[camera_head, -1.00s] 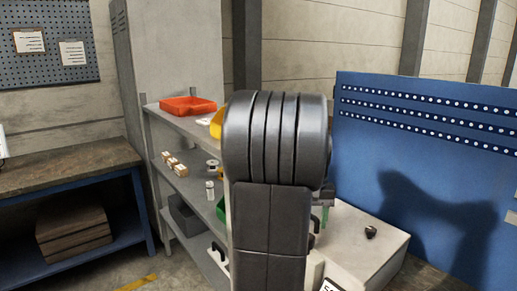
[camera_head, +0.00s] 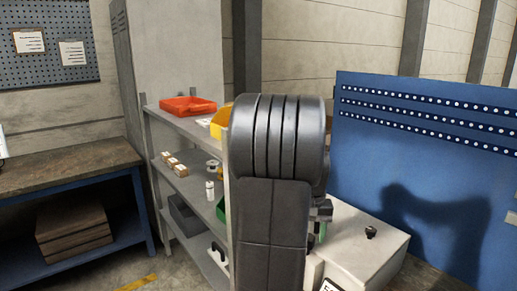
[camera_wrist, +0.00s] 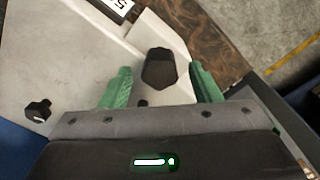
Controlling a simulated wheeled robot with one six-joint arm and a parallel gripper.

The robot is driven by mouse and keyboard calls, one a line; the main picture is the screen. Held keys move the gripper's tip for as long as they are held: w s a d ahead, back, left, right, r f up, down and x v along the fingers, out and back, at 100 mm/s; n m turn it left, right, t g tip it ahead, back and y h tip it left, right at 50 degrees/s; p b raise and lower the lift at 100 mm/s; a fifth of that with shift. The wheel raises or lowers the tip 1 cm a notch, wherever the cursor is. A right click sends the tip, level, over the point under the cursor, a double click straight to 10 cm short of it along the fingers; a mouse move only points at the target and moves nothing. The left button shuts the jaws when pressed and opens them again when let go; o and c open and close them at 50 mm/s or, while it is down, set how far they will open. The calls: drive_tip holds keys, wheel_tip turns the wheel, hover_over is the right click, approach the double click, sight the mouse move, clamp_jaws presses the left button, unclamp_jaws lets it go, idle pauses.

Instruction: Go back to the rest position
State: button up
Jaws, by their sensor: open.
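My gripper (camera_wrist: 162,86) shows in the wrist view with its two green fingers spread wide apart and nothing held between them. It hangs above a white box (camera_wrist: 85,70) that carries a dark knob (camera_wrist: 158,68), seen between the fingers, and a smaller black knob (camera_wrist: 38,110) at the left. I cannot tell the height of the fingers above the box. In the head view my arm hides most of the gripper; the white box (camera_head: 355,250) with a black knob (camera_head: 371,232) shows to the right of the arm.
A grey shelf (camera_head: 190,187) left of my arm holds a red tray (camera_head: 188,105), a yellow bin (camera_head: 222,118) and small boxes (camera_head: 174,166). A blue perforated panel (camera_head: 425,170) stands at the right. A workbench (camera_head: 70,170) is at the far left.

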drive_tip(key=shift+f, duration=0.85)
drive_tip(key=shift+m, duration=0.5)
drive_tip(key=m+b, duration=0.1)
drive_tip(key=m, duration=0.2)
drive_tip(key=shift+m+b, duration=0.3)
drive_tip(key=shift+m, duration=0.1)
drive_tip(key=m+b, duration=0.1)
drive_tip(key=m, duration=0.3)
drive_tip(key=shift+m+b, duration=0.3)
drive_tip(key=shift+b, duration=0.1)
drive_tip(key=m+b, duration=0.3)
drive_tip(key=m, duration=0.3)
drive_tip(key=shift+m+b, duration=0.4)
drive_tip(key=shift+r+m+b, duration=0.1)
drive_tip(key=shift+m+b, duration=0.4)
drive_tip(key=shift+m, duration=0.4)
drive_tip(key=shift+s, duration=0.1)
